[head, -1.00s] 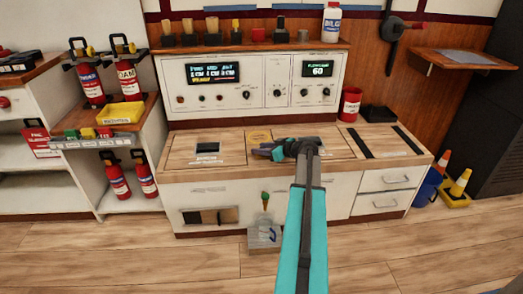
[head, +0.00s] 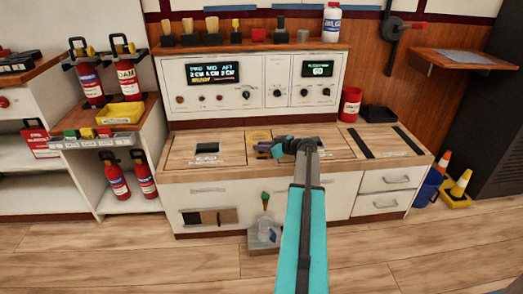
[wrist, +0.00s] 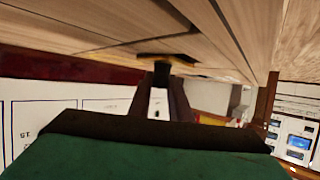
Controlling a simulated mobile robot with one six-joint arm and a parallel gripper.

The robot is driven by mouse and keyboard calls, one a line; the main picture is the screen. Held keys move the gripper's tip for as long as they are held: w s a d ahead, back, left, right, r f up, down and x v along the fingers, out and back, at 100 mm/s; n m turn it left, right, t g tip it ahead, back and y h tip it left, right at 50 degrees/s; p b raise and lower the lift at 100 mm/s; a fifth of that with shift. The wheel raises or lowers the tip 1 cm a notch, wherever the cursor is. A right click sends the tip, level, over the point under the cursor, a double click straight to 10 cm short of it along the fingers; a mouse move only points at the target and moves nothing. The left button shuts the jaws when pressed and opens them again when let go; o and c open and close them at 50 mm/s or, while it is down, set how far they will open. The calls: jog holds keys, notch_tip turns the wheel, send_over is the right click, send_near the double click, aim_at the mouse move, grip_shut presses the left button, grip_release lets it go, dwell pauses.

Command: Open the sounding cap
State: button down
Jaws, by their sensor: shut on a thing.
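The sounding cap looks to be the small dark piece (wrist: 165,73) at a yellow plate (wrist: 181,59) on the wooden counter, in the wrist view. The yellow plate (head: 258,135) also shows in the head view, just behind my gripper (head: 266,148). In the wrist view my gripper (wrist: 160,92) is shut on the dark piece, its fingers on either side of it. The gripper hides most of the cap in the head view. I cannot tell whether the cap has turned or lifted.
A console with displays (head: 215,73) stands behind the wooden counter (head: 205,150). A red can (head: 350,104) and a black tray (head: 379,113) stand to the right. Fire extinguishers (head: 88,82) stand on the left shelves. A grey box (head: 264,238) sits on the floor in front.

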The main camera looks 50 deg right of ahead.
jog(key=shift+w+d+b, duration=0.35)
jog(key=shift+w+d, duration=0.35)
jog(key=shift+w, duration=0.2)
jog(key=shift+w+d+b, duration=0.3)
jog(key=shift+w+d, duration=0.4)
jog(key=shift+w, duration=0.15)
jog(key=c, duration=1.6)
grip_release()
jog(key=shift+s, duration=0.15)
jog(key=p+v, duration=0.3)
jog(key=v, duration=1)
jog(key=shift+s+r, duration=0.15)
jog(key=shift+s, duration=0.15)
